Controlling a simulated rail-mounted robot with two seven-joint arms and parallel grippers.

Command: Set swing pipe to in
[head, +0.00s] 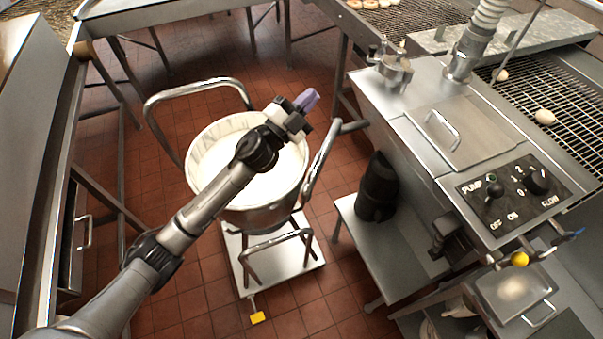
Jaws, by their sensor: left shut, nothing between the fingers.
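A short dark grey pipe (352,127) sticks out at the left side of the steel glazing machine (400,118), near the bowl's right handle. It may be the swing pipe, but I cannot tell for certain. My left arm reaches up from the lower left across a wheeled bowl (199,161) holding white glaze (284,168). My left gripper (311,97), with purple fingertips, is shut and empty. It is above the bowl's far right side, a little up and left of the pipe. My right gripper is not in view.
The control panel (513,192) has pump and flow knobs. A black cylinder (377,187) stands on the steel shelf (395,255) below. A ribbed hose (489,17) rises at the top right, beside a wire conveyor (560,135) with doughnuts. Red tile floor (185,300) is clear around the bowl's cart.

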